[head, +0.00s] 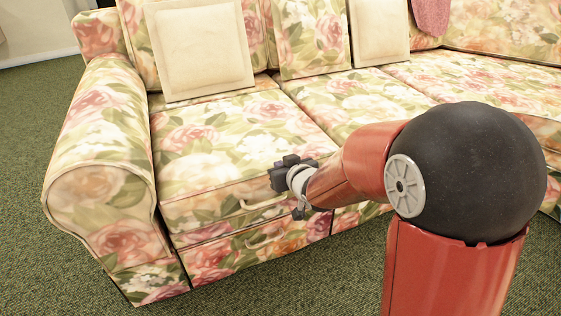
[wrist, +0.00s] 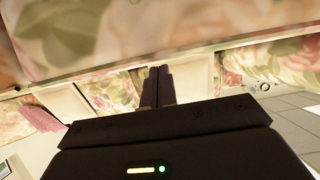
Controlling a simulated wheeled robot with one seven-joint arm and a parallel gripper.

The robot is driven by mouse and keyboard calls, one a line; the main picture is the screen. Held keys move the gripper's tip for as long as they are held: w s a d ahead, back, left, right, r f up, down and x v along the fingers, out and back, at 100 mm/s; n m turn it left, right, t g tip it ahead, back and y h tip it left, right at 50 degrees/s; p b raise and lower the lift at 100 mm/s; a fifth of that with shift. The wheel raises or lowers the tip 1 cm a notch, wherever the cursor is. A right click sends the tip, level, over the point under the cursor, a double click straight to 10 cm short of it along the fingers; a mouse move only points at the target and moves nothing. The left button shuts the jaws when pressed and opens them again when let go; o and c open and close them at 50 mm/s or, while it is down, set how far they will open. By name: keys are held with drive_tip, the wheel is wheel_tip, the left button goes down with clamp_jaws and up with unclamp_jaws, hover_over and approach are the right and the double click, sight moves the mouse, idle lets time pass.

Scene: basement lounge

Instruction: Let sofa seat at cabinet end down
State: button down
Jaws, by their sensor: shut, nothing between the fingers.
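The floral sofa seat (head: 215,145) at the left end, beside the sofa arm, looks flat or nearly flat. I cannot tell whether it is slightly raised. A pale handle (head: 262,203) is on its front face, and a second handle (head: 264,241) is on the panel below. My gripper (head: 280,173) is at the seat's front right edge, to the right of the upper handle. In the wrist view my gripper's fingers (wrist: 158,84) are together and empty, below a large blurred floral surface (wrist: 90,35). Contact is unclear.
The rolled sofa arm (head: 98,165) bounds the seat on the left. Cream pillows (head: 200,45) lean on the backrest. The middle seat (head: 345,105) adjoins on the right. Green carpet (head: 50,255) is clear in front and to the left. No cabinet is clearly visible.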

drive_tip(key=f, duration=0.1)
drive_tip(key=s+f, duration=0.1)
drive_tip(key=f, duration=0.1)
drive_tip(key=shift+d+f, duration=0.15)
drive_tip(key=shift+d, duration=0.05)
drive_tip(key=shift+w, duration=0.1)
drive_tip(key=shift+d, duration=0.1)
drive_tip(key=s+d+r+m+g+h+p, duration=0.1)
drive_tip(key=s+d+r+m+h+p, duration=0.2)
drive_tip(key=s+d+r, duration=0.5)
drive_tip(key=s+d+r+g+h+p, duration=0.1)
drive_tip(key=s+d+r+h+p, duration=0.1)
drive_tip(key=s+d+r+p, duration=0.5)
drive_tip(key=s+d+r+m+g+p, duration=0.1)
drive_tip(key=s+r+m+g+p, duration=0.1)
drive_tip(key=s+r, duration=0.6)
drive_tip(key=s+g+p, duration=0.1)
drive_tip(key=s+g, duration=0.1)
drive_tip(key=s, duration=0.2)
drive_tip(key=shift+d+r+h+p, duration=0.3)
drive_tip(key=shift+d+r+h, duration=0.05)
drive_tip(key=shift+r+h, duration=0.05)
drive_tip(key=shift+s, duration=0.1)
